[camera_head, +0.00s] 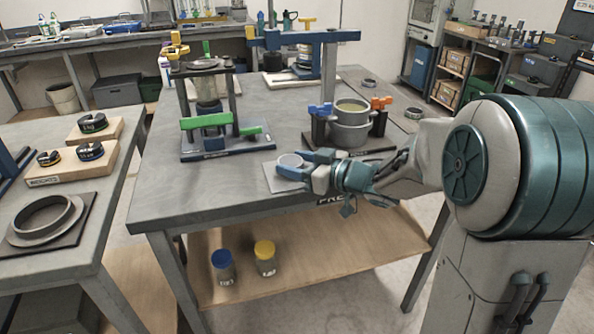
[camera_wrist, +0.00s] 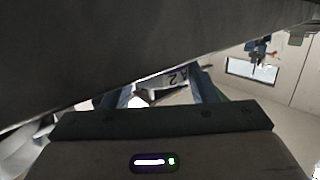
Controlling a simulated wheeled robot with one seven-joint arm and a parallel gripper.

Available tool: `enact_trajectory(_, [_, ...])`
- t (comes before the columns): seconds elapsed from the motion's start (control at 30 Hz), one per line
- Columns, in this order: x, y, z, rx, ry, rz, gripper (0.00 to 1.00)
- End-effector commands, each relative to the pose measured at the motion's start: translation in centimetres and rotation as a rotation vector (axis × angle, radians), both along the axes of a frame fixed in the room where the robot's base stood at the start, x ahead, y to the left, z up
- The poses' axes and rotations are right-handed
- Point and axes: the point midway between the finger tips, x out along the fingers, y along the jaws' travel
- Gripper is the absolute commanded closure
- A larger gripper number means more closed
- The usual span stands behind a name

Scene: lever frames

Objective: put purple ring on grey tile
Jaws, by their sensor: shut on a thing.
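A pale bluish-purple ring (camera_head: 289,161) is at the front middle of the bench, over a light grey tile (camera_head: 277,183). My gripper (camera_head: 308,166) comes in from the right with its fingers at the ring's right side and is shut on it. In the wrist view, my gripper's fingers (camera_wrist: 165,92) stand either side of a light grey, curved piece with dark marking, seemingly the ring's side. The fingers hide part of the ring and the tile's right side. I cannot tell whether the ring touches the tile.
A grey pot-like fixture (camera_head: 351,128) with blue and orange clamps stands just behind my gripper. A stand with green bars (camera_head: 208,128) is to the left. A blue overhead frame (camera_head: 325,38) stands at the back. The bench's front left is clear.

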Motion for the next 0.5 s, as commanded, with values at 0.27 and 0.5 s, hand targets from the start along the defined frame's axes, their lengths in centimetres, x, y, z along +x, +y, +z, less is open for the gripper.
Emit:
enact_trajectory(0.27, [-0.02,-0.01,-0.86,0.0,-0.002,0.0,0.75])
enact_trajectory(0.5, [-0.03,-0.01,-1.3,0.0,0.0,0.001,0.36])
